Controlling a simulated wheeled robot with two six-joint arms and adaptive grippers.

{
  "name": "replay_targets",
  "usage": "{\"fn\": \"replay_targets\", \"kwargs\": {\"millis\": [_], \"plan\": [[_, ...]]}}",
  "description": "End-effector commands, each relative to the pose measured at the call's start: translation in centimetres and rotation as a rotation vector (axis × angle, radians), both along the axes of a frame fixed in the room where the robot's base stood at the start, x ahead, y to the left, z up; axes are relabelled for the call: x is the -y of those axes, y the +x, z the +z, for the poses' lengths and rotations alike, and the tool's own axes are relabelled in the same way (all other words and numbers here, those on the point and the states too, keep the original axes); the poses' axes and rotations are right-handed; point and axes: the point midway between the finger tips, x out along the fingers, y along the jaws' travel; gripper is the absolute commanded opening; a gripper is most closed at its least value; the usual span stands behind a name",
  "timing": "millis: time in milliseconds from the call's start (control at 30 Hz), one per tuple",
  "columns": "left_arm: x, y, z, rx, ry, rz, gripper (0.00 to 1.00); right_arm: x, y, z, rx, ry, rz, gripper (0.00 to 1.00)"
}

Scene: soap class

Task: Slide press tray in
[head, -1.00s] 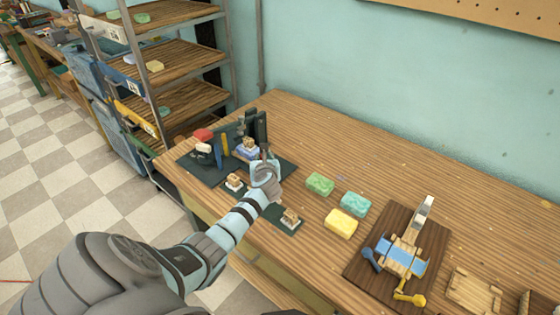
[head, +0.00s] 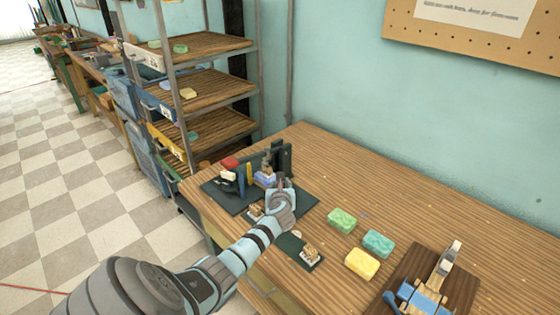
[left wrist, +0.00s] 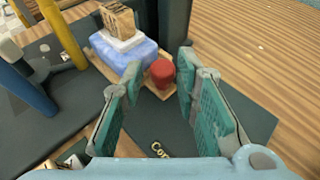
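The dark press (head: 236,178) stands on a dark mat at the table's left end. Its small wooden tray (left wrist: 100,68) carries a blue soap block (left wrist: 123,50) with a white layer and a wooden stamp (left wrist: 117,19) on top. A red knob (left wrist: 162,73) sits on the tray's near end. In the head view the blue soap (head: 265,179) is partly hidden behind my gripper. My left gripper (left wrist: 160,68) is open, its teal-padded fingers on either side of the red knob with visible gaps. It also shows in the head view (head: 276,186). My right gripper is not in view.
Green (head: 342,220), teal (head: 378,243) and yellow (head: 362,263) soaps lie to the right. A dark strip with a wooden stamp (head: 310,251) lies near the front edge. A brown board (head: 405,270) with a blue-and-wood tool is farther right. Shelves (head: 205,85) stand behind left.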

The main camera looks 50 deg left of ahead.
Motion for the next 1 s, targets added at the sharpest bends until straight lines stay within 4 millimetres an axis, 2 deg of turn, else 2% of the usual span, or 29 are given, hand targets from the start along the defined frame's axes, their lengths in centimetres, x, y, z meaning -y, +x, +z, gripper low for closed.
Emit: {"fn": "replay_targets", "kwargs": {"millis": [400, 567, 1000], "plan": [[6.5, -6.3, 3.6, -0.002, -0.003, -0.002, 0.28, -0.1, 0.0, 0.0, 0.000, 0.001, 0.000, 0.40], [7.2, -7.2, 4.1, -0.003, -0.002, 0.000, 0.28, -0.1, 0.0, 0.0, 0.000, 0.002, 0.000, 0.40], [7.2, -7.2, 4.2, -0.001, -0.001, 0.000, 0.28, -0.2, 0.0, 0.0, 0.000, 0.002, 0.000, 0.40]]}}
